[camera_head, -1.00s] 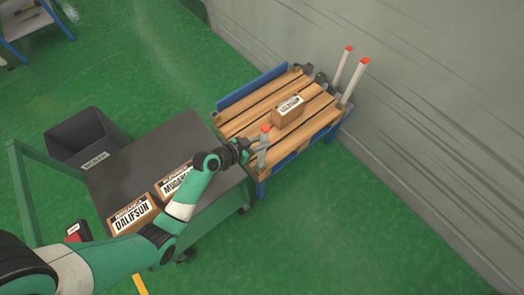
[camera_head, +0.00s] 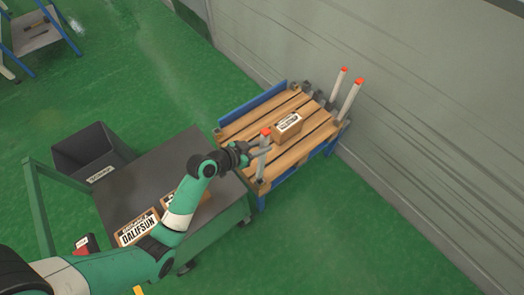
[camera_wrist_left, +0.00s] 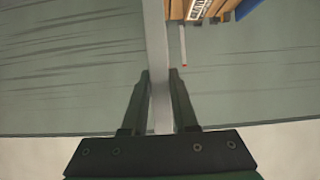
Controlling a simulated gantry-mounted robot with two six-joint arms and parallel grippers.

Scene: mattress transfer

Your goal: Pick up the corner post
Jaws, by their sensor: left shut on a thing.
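A grey corner post (camera_head: 261,170) with a red-orange cap stands upright at the near corner of the wooden pallet (camera_head: 232,133). My left gripper (camera_head: 262,151) reaches it from the left and is shut around its upper part. In the left wrist view the pale post (camera_wrist_left: 155,45) runs between the two dark fingers (camera_wrist_left: 160,85). I cannot tell whether its foot is clear of the pallet. Two more corner posts (camera_head: 337,90) (camera_head: 348,101) with red caps stand at the pallet's far right side. My right gripper is not in view.
A small labelled carton (camera_head: 287,130) sits on the pallet. A dark-topped cart (camera_head: 150,160) with labelled cartons (camera_head: 137,231) is beside it under my arm. A grey wall (camera_head: 420,120) closes the right side.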

